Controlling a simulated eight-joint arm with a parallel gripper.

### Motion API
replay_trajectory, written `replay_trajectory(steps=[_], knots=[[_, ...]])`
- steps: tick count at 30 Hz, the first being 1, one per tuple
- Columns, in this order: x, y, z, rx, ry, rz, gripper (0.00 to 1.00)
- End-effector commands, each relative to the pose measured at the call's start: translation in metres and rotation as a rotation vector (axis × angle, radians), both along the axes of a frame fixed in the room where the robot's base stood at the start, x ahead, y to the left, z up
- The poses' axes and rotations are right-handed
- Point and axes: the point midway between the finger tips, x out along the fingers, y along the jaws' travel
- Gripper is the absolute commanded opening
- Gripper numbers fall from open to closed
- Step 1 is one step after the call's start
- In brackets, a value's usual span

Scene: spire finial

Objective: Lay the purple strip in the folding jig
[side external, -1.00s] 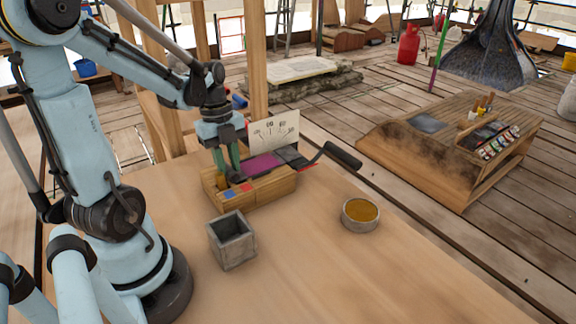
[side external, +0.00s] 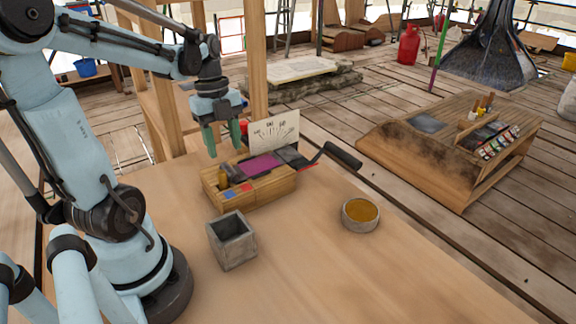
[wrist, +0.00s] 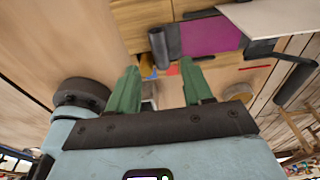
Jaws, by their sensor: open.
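The purple strip (side external: 259,166) lies flat in the wooden folding jig (side external: 262,194), in front of a white dial plate (side external: 273,131). The strip also shows in the wrist view (wrist: 210,36), beside a dark grey piece (wrist: 158,47). A black-handled lever (side external: 342,155) sticks out at the jig's right end. My gripper (side external: 222,150) is above and behind the jig's left end, clear of the strip. Its green fingers (wrist: 160,90) are apart with nothing between them.
A grey square pot (side external: 232,243) stands in front of the jig. A round dish of amber stuff (side external: 360,213) stands to the right. The front of the bench is clear. A wooden post (side external: 257,60) rises behind the jig.

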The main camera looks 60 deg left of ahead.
Motion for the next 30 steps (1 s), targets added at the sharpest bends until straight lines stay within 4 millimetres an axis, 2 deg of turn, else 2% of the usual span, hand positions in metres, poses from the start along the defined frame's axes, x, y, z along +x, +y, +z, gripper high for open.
replay_trajectory(steps=[9, 15, 20, 23, 30], knots=[[0.0, 0.007, 0.047, 0.0, 0.0, 0.001, 0.51], [-0.001, 0.01, 0.065, 0.0, 0.0, 0.0, 0.51], [0.001, 0.006, 0.068, 0.011, -0.004, 0.029, 0.51], [0.007, -0.004, 0.064, 0.038, -0.015, 0.12, 0.51], [0.026, -0.048, 0.048, 0.097, -0.12, 0.529, 0.51]])
